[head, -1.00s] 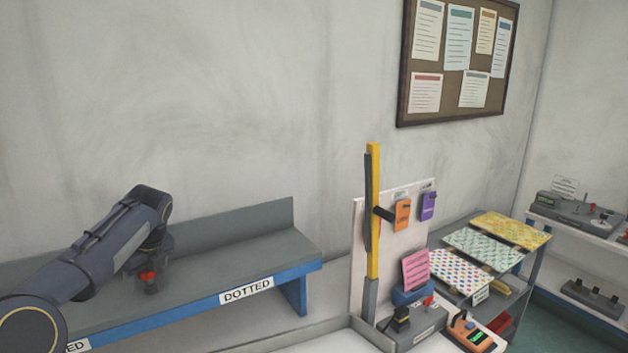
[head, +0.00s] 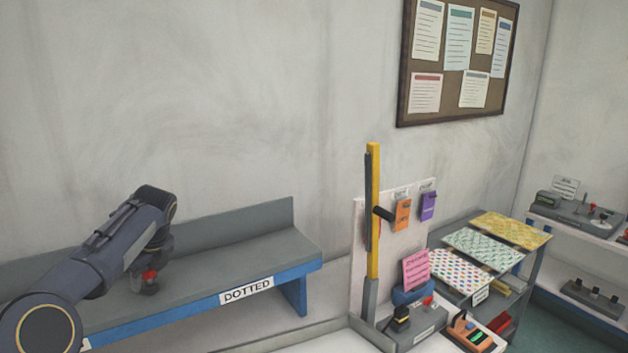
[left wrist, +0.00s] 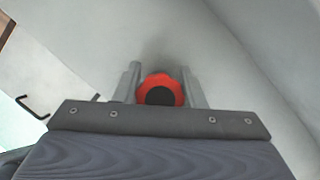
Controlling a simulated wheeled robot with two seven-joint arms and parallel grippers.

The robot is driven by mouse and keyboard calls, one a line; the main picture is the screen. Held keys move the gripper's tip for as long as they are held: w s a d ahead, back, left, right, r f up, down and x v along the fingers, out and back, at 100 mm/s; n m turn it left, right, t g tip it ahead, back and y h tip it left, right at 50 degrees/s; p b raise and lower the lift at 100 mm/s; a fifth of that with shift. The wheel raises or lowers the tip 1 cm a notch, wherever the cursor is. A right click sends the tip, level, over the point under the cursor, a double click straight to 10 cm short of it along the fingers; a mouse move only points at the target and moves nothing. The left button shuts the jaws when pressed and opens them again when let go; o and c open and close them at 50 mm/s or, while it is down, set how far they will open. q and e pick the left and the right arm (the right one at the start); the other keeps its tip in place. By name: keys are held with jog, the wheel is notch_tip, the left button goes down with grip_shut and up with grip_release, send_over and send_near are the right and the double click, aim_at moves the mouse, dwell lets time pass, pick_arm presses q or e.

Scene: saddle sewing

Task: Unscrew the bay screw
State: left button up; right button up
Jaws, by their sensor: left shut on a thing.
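A red scalloped knob (left wrist: 160,88) with a dark centre, which looks like the bay screw, sits between the two fingers of my left gripper (left wrist: 162,92) in the left wrist view. The fingers are shut on it from both sides. In the head view the red knob (head: 150,274) shows small under my left wrist, at the grey shelf (head: 225,252) marked DOTTED. My left gripper (head: 147,285) points down there. Whether the knob touches the shelf cannot be told. My right gripper is not in view.
A yellow post (head: 373,215) stands right of the shelf, before a white panel with an orange device (head: 403,214) and a purple one (head: 428,206). Patterned sheets (head: 483,250) lie on a rack at the right. The shelf's right part is clear.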

pick_arm(q)
jog(key=shift+n+g, duration=0.3)
jog(key=shift+n, duration=0.4)
jog(key=n+g, duration=0.1)
jog(key=n, duration=0.2)
jog(key=shift+s, duration=0.2)
jog(key=n+g, duration=0.1)
jog(key=n, duration=0.2)
jog(key=shift+s+n+g, duration=0.1)
jog(key=shift+n+g, duration=0.2)
jog(key=o, duration=1)
jog(key=shift+o, duration=0.2)
